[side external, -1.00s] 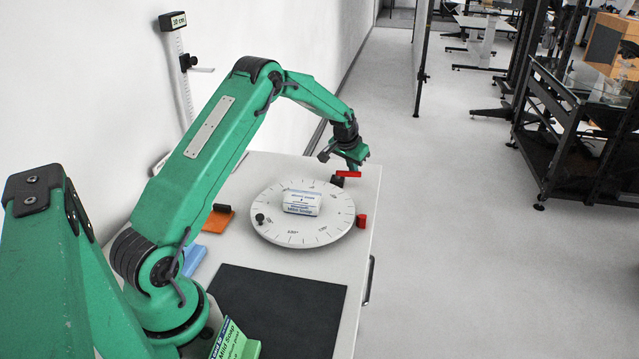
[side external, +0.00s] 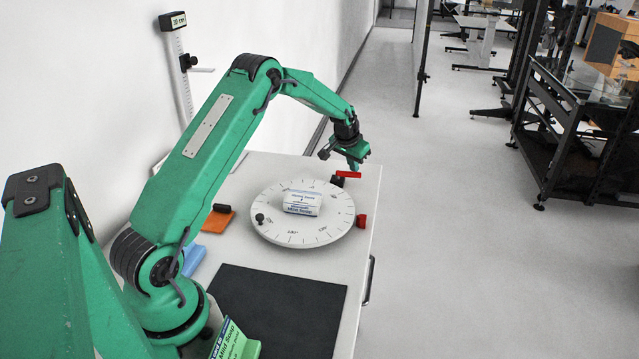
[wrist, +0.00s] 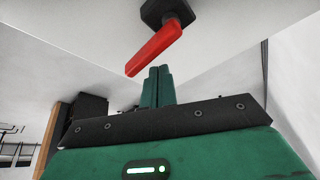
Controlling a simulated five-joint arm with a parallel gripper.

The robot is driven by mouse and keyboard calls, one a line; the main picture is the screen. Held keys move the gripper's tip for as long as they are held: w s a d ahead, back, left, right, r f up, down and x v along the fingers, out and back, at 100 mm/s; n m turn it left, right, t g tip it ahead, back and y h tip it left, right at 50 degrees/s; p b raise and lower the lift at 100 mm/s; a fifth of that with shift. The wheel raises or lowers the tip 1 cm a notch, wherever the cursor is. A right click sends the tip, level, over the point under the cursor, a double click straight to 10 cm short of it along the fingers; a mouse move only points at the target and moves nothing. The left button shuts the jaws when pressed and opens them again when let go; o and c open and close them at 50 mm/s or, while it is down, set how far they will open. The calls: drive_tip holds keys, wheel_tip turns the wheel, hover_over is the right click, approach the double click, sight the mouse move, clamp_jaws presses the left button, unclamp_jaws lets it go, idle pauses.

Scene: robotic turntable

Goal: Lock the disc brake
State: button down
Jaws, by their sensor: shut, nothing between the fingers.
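The white disc (side external: 285,228) with degree marks lies on the white table and carries a white and blue soap pack (side external: 301,202). At the disc's far edge a red lever (side external: 348,174) sits on a dark block (side external: 337,181), which is likely the brake. In the wrist view the red lever (wrist: 155,47) sticks out from a dark hub (wrist: 165,12). My gripper (side external: 354,165) is at the red lever in the side view. Its shut fingers (wrist: 158,75) are close to the lever's free end; whether they touch it I cannot tell.
A red block (side external: 361,221) stands at the disc's right edge, and a black knob (side external: 260,218) is on its left. An orange item (side external: 217,220), a blue item (side external: 193,259) and a green box (side external: 235,343) lie nearer my base. The dark mat (side external: 280,310) is clear.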

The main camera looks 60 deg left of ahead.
drive_tip(key=shift+r, duration=3)
drive_tip(key=shift+r, duration=0.1)
drive_tip(key=s+d+r+m, duration=0.2)
drive_tip(key=s+d+r, duration=1.2)
drive_tip(key=d+r, duration=0.2)
drive_tip(key=s+d+h, duration=0.1)
drive_tip(key=s+d, duration=0.4)
drive_tip(key=s, duration=0.6)
drive_tip(key=s+d+m+t, duration=0.1)
drive_tip(key=s+d, duration=0.3)
drive_tip(key=s, duration=0.7)
drive_tip(key=shift+s+d+f+t+h, duration=0.3)
drive_tip(key=shift+s+d+f+h, duration=0.05)
drive_tip(key=shift+s+h, duration=0.05)
